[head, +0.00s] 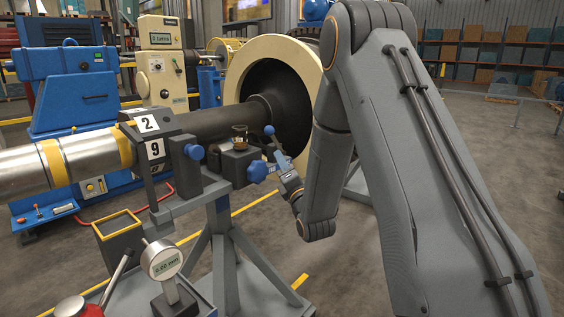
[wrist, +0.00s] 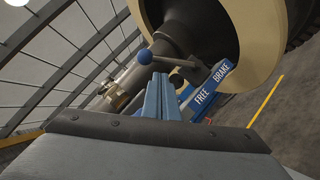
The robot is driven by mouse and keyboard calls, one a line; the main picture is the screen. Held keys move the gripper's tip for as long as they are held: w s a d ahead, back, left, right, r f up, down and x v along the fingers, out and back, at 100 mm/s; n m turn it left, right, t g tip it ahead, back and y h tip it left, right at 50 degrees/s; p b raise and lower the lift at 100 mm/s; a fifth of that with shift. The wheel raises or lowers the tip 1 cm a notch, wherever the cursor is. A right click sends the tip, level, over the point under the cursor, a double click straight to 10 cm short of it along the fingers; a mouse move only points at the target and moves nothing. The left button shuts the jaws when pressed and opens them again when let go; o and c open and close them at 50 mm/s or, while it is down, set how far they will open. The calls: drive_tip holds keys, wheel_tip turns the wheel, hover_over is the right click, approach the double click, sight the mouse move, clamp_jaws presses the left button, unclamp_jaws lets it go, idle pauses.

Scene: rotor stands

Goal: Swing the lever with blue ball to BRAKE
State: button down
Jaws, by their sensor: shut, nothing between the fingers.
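The lever's blue ball (head: 269,130) stands near the dark rotor shaft, just beyond my gripper (head: 279,158). In the wrist view the blue ball (wrist: 145,57) sits at the left end of a thin grey rod (wrist: 172,61). A blue plate carries the words FREE (wrist: 203,97) and BRAKE (wrist: 222,71); the ball is left of both words. My gripper (wrist: 160,80) shows its blue fingers together and empty, just below the ball and rod. I cannot tell whether they touch the lever. The rod's right end is near the plate.
A grey stand (head: 222,215) holds the shaft (head: 215,121), with a small jar (head: 240,138) on its block and a blue knob (head: 257,172). A large cream-rimmed rotor (head: 237,84) is close behind. A dial gauge (head: 163,262) stands at the front left.

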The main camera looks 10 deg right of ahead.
sight(275, 141)
drive_tip(key=x, duration=0.6)
drive_tip(key=shift+w+r, duration=0.1)
drive_tip(key=shift+w, duration=0.2)
drive_tip(key=shift+a+r+p, duration=0.1)
drive_tip(key=shift+a+p, duration=0.05)
drive_tip(key=shift+p, duration=0.15)
